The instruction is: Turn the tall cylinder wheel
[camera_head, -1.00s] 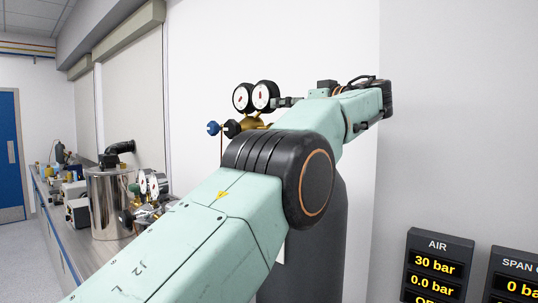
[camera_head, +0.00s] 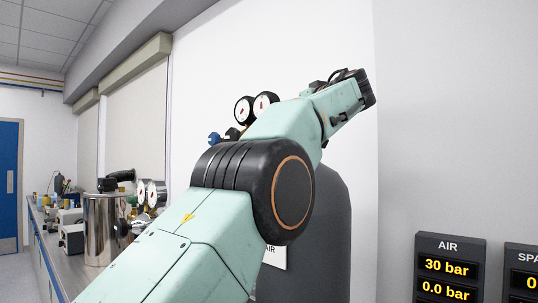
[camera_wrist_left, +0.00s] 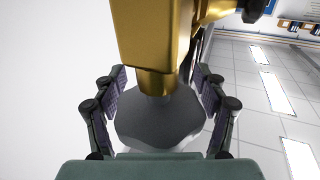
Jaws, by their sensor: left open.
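The tall dark grey cylinder (camera_head: 328,235) stands against the white wall in the head view, partly hidden behind my left arm. Its wheel and valve are hidden there. In the left wrist view a grey lobed wheel (camera_wrist_left: 155,122) sits at the end of a brass valve body (camera_wrist_left: 155,40). My left gripper (camera_wrist_left: 161,80) is open, with one finger on each side of the wheel and valve stem. I cannot tell whether either finger touches the wheel. My right gripper is not in view.
Two round gauges (camera_head: 254,107) and a blue knob (camera_head: 214,138) show just behind my left arm. A bench (camera_head: 57,262) with a shiny metal vessel (camera_head: 101,230) and other gear is at the left. An AIR display (camera_head: 449,268) is at the lower right.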

